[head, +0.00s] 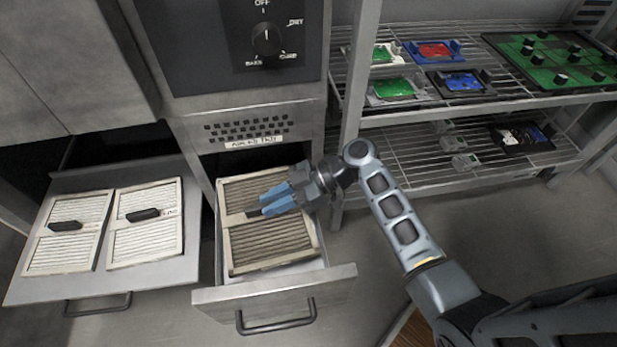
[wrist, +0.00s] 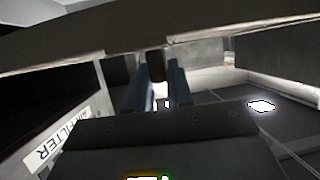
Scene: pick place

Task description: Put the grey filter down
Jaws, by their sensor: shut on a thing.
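The grey filter (head: 270,242) is a framed panel with dark grey pleats. In the head view it lies in or just above the open drawer (head: 328,280) under the control panel. My gripper (head: 262,212) is shut on the filter's dark handle near its middle, with blue fingers reaching in from the right. In the wrist view, my gripper (wrist: 156,90) has its fingers on either side of a dark handle (wrist: 155,66). I cannot tell whether the filter touches the drawer floor.
A second open drawer (head: 190,262) at the left holds two cream filters (head: 66,235) with dark handles. The control panel (head: 250,40) with a knob stands above the filter drawer. A wire shelf (head: 400,150) at the right holds coloured boards and small parts.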

